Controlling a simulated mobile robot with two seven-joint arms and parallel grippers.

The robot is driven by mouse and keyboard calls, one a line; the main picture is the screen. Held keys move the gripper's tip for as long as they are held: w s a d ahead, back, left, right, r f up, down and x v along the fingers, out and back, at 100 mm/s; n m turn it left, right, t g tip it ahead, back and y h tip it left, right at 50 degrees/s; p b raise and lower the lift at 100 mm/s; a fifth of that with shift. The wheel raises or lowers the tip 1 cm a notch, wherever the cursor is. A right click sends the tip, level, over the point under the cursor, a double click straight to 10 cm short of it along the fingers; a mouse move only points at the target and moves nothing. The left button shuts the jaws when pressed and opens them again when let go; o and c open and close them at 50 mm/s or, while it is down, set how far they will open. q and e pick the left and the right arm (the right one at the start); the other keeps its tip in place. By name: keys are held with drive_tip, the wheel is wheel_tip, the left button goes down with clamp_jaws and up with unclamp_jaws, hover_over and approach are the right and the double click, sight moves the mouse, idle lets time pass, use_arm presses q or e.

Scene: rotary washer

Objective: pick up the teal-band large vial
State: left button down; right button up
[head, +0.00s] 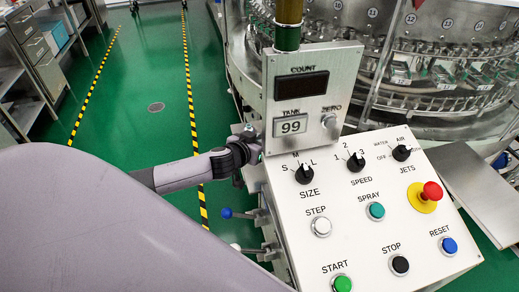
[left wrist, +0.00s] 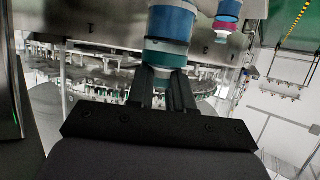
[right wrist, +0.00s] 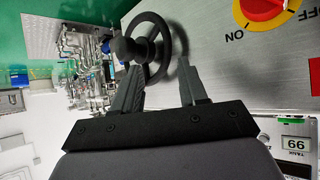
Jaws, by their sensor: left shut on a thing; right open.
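The teal-band large vial (left wrist: 166,58) is in the left wrist view, with a blue section, a pale ring and a teal band at its lower end in the picture. My left gripper (left wrist: 162,78) is shut on it at the teal end. In the head view my left arm comes in from the left and its end is hidden behind the white control panel. My right gripper (right wrist: 161,66) is open and empty in the right wrist view, in front of a black handwheel (right wrist: 153,47). I cannot tell whether it touches the wheel.
A blue vial with a magenta band (left wrist: 228,18) is beside the held vial. The control panel (head: 290,225) carries several knobs and buttons. The round steel washer (head: 440,60) stands behind it. A red knob (right wrist: 265,5) is on a metal plate near my right gripper. Green floor (head: 155,75) is open at left.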

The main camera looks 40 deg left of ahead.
use_arm(q)
wheel_tip(320, 180, up, 5)
drive_tip(key=shift+w+a+f+p, duration=0.1)
drive_tip(key=shift+w+a+p, duration=0.05)
drive_tip(key=shift+p, duration=0.15)
drive_tip(key=w+a+b, duration=0.4)
drive_tip(key=w+a, duration=0.8)
drive_tip(key=a, duration=0.2)
drive_tip(key=shift+f, duration=0.2)
use_arm(e)
drive_tip(key=shift+w+a+f, duration=0.1)
drive_tip(key=shift+a+f, duration=0.05)
drive_tip(key=shift+f, duration=0.45)
drive_tip(key=shift+a+f, duration=0.15)
drive_tip(key=shift+f, duration=0.4)
